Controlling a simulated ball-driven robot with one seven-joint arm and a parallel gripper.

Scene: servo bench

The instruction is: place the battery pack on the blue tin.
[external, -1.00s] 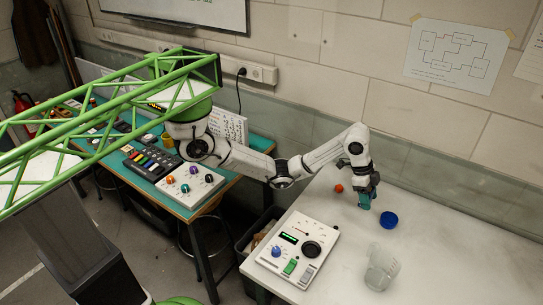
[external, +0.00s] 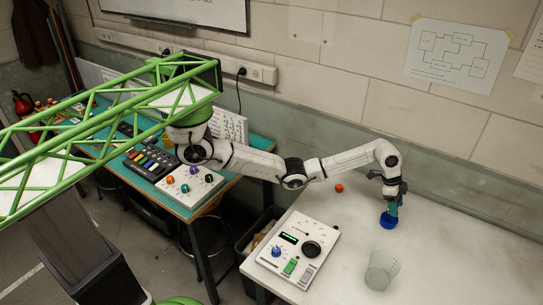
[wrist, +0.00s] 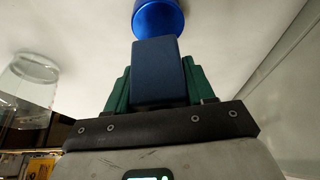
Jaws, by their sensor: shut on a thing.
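The battery pack (wrist: 156,70) is a dark blue block. In the wrist view it sits between the green fingers of my gripper (external: 393,206), which is shut on it. The blue tin (external: 387,221) stands on the pale bench under my gripper in the external view. In the wrist view the tin (wrist: 158,17) shows just past the far end of the pack, which hides part of it. I cannot tell whether pack and tin touch. In the external view the fingers mostly hide the pack.
A clear beaker (external: 381,268) stands nearer the camera on the bench and also shows in the wrist view (wrist: 28,90). A small orange object (external: 339,188) lies left of the tin. A white control panel (external: 298,248) is at the left front. The bench's right side is clear.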

